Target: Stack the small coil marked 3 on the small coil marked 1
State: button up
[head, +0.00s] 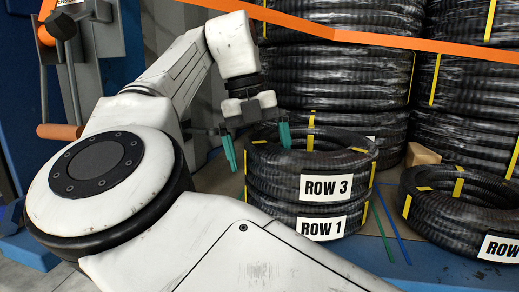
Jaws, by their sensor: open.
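The small coil marked 3 (281,184) is black ribbed hose with yellow straps and a white "ROW 3" label. It rests on top of the small coil marked 1 (268,214), which carries a "ROW 1" label and sits on the blue-edged deck. The two are nearly lined up, with the upper coil level. My gripper (257,155) is open with teal fingers. One finger hangs at the left outside of the stack and the other is by the upper coil's opening. I cannot tell whether either finger touches the coil. My arm hides the lower left of the stack.
Another small coil (459,215) lies at the right, its label cut off by the frame. Tall stacks of large coils (340,75) stand behind. An orange strap (400,46) crosses in front of them. A cardboard block (422,155) and thin green and blue strips (393,228) lie between.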

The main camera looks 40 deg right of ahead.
jog(key=shift+r, duration=0.15)
jog(key=shift+v, duration=3.45)
